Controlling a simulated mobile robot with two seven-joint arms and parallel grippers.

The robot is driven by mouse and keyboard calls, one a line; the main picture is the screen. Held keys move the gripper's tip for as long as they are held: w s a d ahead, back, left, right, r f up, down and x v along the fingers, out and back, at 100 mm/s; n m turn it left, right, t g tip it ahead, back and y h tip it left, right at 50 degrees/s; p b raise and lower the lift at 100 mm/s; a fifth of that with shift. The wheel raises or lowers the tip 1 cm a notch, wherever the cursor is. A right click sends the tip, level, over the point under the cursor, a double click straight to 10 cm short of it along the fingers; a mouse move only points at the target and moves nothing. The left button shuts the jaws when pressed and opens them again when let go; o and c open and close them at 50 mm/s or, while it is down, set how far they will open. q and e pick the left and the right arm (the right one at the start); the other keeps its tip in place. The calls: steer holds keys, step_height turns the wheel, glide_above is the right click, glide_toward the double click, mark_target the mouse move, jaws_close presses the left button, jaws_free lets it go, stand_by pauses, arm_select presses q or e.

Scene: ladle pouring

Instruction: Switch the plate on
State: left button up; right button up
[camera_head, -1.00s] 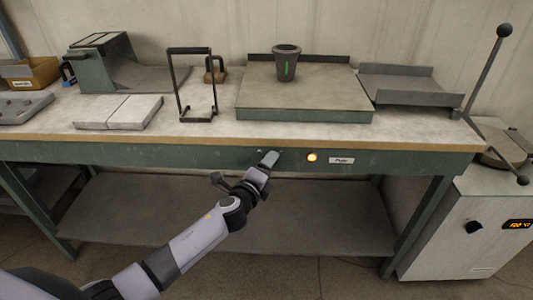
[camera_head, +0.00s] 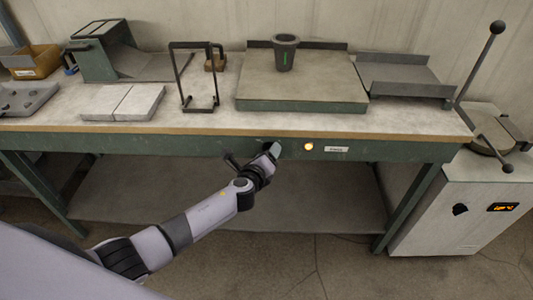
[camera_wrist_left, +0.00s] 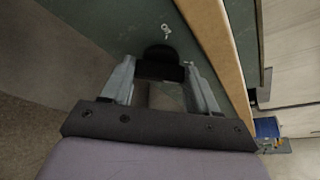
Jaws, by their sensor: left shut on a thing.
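The plate (camera_head: 300,82) is a broad flat grey-green slab on the bench top in the head view. A dark cup with a green mark (camera_head: 284,56) stands upright on it. A small lamp (camera_head: 308,146) on the bench's green front rail glows orange, beside a white label (camera_head: 336,149). My left gripper (camera_head: 273,149) is at the rail just left of the lamp. In the left wrist view its two fingers (camera_wrist_left: 163,75) are shut on a black knob (camera_wrist_left: 160,56) on the rail. The knob is mostly hidden in the head view. My right gripper is not in view.
A wire stand (camera_head: 198,78), pale slabs (camera_head: 122,102) and a green machine (camera_head: 105,52) stand left of the plate. A grey tray (camera_head: 405,78) is on its right. A cabinet with a lit display (camera_head: 475,205) stands at the far right. The lower shelf (camera_head: 300,195) looks empty.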

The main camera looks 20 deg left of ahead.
arm_select(q)
steer(key=o, duration=1.1)
steer(key=shift+c, duration=0.2)
steer(key=p+v, duration=0.2)
steer(key=v, duration=0.5)
steer(key=shift+s, duration=0.15)
steer(key=s+f+n+g+h, duration=0.1)
steer(key=s+f+n+g, duration=0.1)
steer(key=s+n, duration=1)
steer(key=s+a+f+n+g+h, duration=0.1)
steer(key=s+f+n, duration=0.3)
steer(key=s+n, duration=0.8)
steer(key=shift+s+a+f+n+g, duration=0.15)
steer(key=shift+s+f+n+g, duration=0.15)
steer(key=shift+s+g, duration=0.6)
